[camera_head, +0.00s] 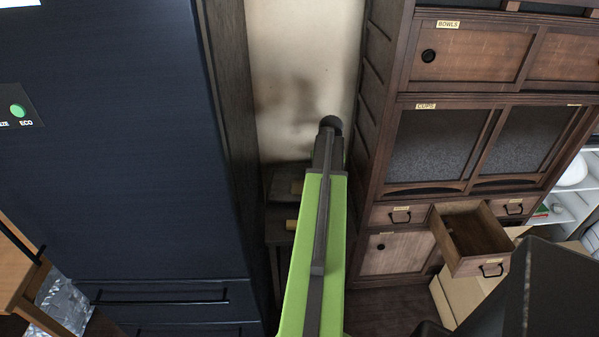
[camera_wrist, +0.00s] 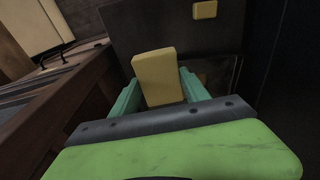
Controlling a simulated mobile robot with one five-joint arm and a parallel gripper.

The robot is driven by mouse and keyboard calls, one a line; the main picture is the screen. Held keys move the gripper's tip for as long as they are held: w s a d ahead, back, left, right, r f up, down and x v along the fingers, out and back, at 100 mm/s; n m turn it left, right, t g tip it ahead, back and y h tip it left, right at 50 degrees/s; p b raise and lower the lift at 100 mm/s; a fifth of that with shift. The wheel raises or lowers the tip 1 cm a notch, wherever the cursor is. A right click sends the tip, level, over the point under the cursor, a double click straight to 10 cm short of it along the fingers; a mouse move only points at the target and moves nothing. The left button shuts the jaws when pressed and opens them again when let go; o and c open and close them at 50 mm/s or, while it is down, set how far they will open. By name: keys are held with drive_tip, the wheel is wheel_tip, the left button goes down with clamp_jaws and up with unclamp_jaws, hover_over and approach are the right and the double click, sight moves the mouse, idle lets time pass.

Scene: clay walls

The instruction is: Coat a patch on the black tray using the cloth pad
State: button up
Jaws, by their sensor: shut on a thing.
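My gripper (camera_wrist: 160,82), with teal fingers, is shut on a yellow, block-shaped cloth pad (camera_wrist: 156,68) in the wrist view. The pad stands up between the fingers and its far end sticks out past them. A dark flat surface (camera_wrist: 150,25) lies beyond the pad; I cannot tell whether it is the black tray or whether the pad touches it. A small yellow piece (camera_wrist: 205,9) is on that surface. In the head view my arm reaches into the gap between the blue-black cabinet and the wooden cupboard, and its own end hides the fingers and pad.
The tall blue-black cabinet (camera_head: 110,150) bounds the gap on the left, the wooden cupboard (camera_head: 385,130) on the right. An open, empty-looking drawer (camera_head: 470,235) juts out at the right. A low dark unit (camera_head: 280,185) stands in the gap before a stained pale wall (camera_head: 300,60).

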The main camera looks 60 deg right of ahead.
drive_tip(key=w+d+f+b, duration=0.2)
drive_tip(key=w+d+f, duration=0.15)
drive_tip(key=w, duration=0.45)
drive_tip(key=w+d+f+b, duration=0.3)
drive_tip(key=w+d, duration=0.2)
drive_tip(key=w, duration=0.3)
drive_tip(key=b, duration=0.6)
hover_over(300, 184)
wheel_tip(300, 184, down, 6)
drive_tip(key=shift+s, duration=0.15)
drive_tip(key=shift+f+b, duration=0.9)
drive_tip(key=shift+f, duration=0.1)
drive_tip(key=shift+a, duration=0.1)
